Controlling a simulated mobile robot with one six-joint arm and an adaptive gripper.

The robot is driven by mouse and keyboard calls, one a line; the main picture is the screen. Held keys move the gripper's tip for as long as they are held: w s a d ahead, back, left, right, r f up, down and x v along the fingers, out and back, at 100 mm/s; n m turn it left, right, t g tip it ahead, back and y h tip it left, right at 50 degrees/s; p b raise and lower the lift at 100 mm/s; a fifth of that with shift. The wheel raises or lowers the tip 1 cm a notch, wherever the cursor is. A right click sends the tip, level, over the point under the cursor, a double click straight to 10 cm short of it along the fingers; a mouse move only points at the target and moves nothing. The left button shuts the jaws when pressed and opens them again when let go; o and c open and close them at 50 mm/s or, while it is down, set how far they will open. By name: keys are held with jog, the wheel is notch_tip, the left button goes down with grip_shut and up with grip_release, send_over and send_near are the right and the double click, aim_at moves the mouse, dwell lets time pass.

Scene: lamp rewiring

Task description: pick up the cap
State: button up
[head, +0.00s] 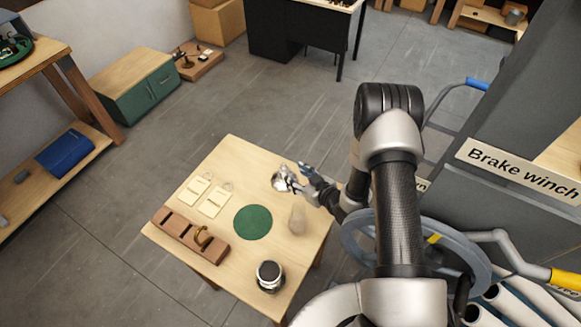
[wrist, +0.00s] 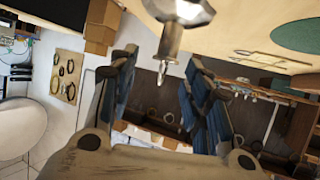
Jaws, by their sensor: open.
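My gripper (head: 299,178) is over the far right part of the wooden table (head: 232,155), with its fingers pointing left. In the wrist view my gripper (wrist: 158,64) is open, with a blue-padded finger on each side. A shiny silver piece (head: 279,182) is at the fingertips in the head view. In the wrist view this silver piece (wrist: 182,12) has a wide faceted head and a narrow stem. The stem's tip points down toward the gap between the fingers. It may be the cap, but I cannot be sure. Contact with a finger cannot be told.
A translucent cone-like object (head: 298,219) is close below the gripper. A green round mat (head: 252,222), two pale tags (head: 205,196), a brown slotted rack (head: 176,232) with a brass hook, and a black-and-white round object (head: 270,275) are on the table. A large wheel (head: 350,240) is to the right.

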aim_at(284, 169)
jog(key=shift+s+a+f, duration=0.25)
jog(key=shift+s+f, duration=0.2)
jog(key=shift+s, duration=0.05)
jog(key=shift+w+a+f+y, duration=0.15)
jog(key=shift+a+f+y, duration=0.05)
jog(key=shift+y, duration=0.1)
jog(key=x, duration=0.7)
jog(key=shift+w+d, duration=0.1)
jog(key=shift+d, duration=0.15)
jog(key=shift+r, duration=0.1)
jog(key=shift+c, duration=0.2)
jog(key=c, duration=0.9)
jog(key=shift+c, duration=0.5)
jog(key=shift+r, duration=0.15)
